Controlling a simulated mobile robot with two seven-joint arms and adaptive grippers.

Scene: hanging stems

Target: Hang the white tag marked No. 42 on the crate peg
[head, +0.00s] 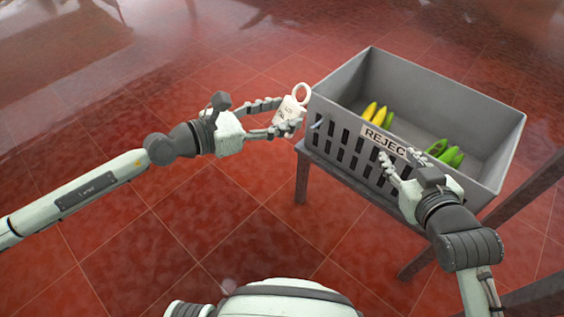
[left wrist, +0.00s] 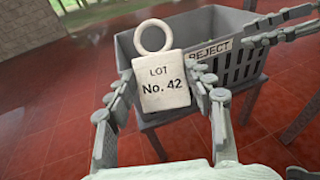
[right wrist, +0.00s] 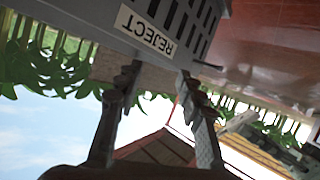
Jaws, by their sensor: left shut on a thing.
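The white tag (head: 289,109), with a ring at its top, is upright in my left gripper (head: 287,117), whose fingers are shut on its sides. In the left wrist view the tag (left wrist: 165,88) reads "LOT No. 42" and its ring is empty. The grey crate (head: 340,143) bears a REJECT label (head: 376,140). A small peg (head: 318,122) sticks out of its front near the left corner; a thin peg (right wrist: 207,65) also shows in the right wrist view. The tag is left of the peg, apart from it. My right gripper (head: 400,160) is open and empty before the label.
Yellow fruit (head: 371,112) and green fruit (head: 452,157) lie in the crate. The crate stands on a grey table (head: 302,180) with legs. The red tiled floor is clear to the left.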

